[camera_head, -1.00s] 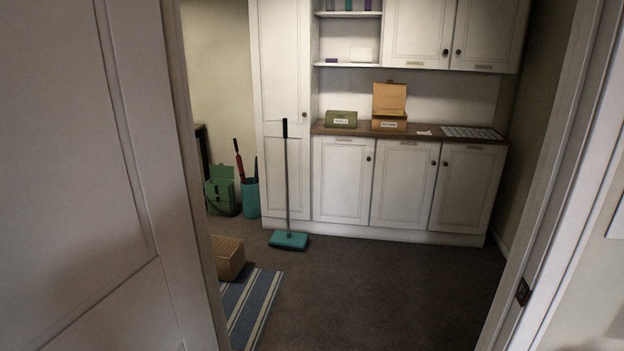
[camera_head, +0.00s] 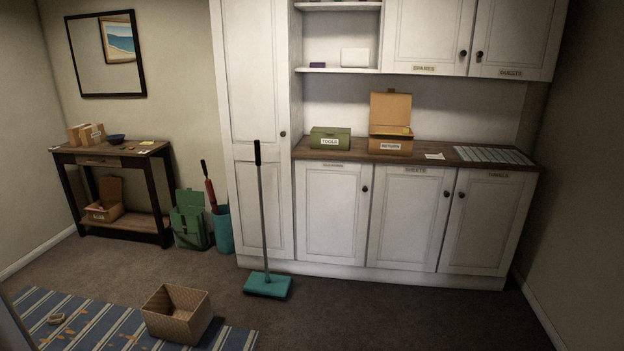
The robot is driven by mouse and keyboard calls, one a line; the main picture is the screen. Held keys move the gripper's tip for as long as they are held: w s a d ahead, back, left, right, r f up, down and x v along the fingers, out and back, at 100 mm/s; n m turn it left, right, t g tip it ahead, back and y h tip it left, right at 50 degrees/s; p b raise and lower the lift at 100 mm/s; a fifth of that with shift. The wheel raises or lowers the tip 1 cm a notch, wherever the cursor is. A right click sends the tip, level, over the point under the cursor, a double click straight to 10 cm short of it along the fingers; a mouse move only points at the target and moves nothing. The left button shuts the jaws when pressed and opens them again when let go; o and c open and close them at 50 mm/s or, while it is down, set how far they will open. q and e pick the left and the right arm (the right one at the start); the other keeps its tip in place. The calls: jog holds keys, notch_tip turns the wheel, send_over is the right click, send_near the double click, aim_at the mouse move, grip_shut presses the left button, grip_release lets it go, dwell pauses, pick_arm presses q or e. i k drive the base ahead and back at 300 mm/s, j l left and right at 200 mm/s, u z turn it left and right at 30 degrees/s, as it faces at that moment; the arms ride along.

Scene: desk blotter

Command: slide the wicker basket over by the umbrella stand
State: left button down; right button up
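The wicker basket (camera_head: 178,314), tan, woven and open-topped, stands upright on the striped rug near the bottom of the view. It looks empty, though its floor is only partly visible. The umbrella stand (camera_head: 223,231) is a teal cylinder on the floor by the tall cabinet's left side. A red umbrella (camera_head: 209,188) leans up out of it. The basket is in front of the stand and to its left, with open floor between them. Neither of my grippers is in view.
A teal floor sweeper (camera_head: 268,284) stands upright right of the basket. A green satchel (camera_head: 190,222) stands against the umbrella stand's left side.

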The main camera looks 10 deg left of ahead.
aim_at(173, 313)
jog(key=i+u, duration=0.3)
jog(key=i, duration=0.25)
jog(key=i+u, duration=0.3)
jog(key=i, duration=0.3)
jog(key=i+l+u, duration=0.3)
jog(key=i, duration=0.25)
